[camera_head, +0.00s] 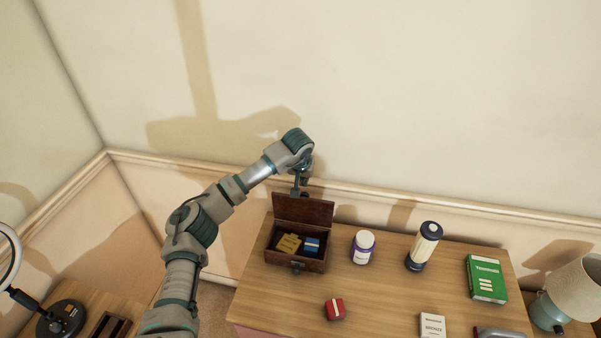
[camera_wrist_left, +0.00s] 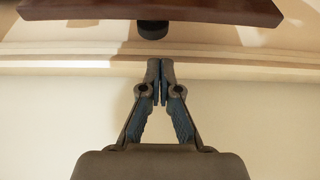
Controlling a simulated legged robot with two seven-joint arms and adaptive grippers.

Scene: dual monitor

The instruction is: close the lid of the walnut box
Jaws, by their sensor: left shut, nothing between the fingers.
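The walnut box (camera_head: 296,262) stands on the wooden table at its back left. Its lid (camera_head: 302,209) is open and stands upright at the box's back edge. A yellow item (camera_head: 288,244) and a blue item (camera_head: 311,246) lie inside. My left gripper (camera_head: 297,192) is just behind and above the top edge of the lid, partly hidden by the wrist. In the left wrist view the gripper's fingers (camera_wrist_left: 160,62) are together and empty. A dark reddish wooden panel (camera_wrist_left: 160,10), likely the lid, shows beyond the fingertips, apart from them. My right gripper is not in view.
On the table (camera_head: 390,300) stand a white-capped purple jar (camera_head: 362,248), a lantern-like cylinder (camera_head: 424,246), a green box (camera_head: 486,279), a small red box (camera_head: 334,309) and a white box (camera_head: 432,325). A lamp (camera_head: 570,295) is at right. The wall is close behind the table.

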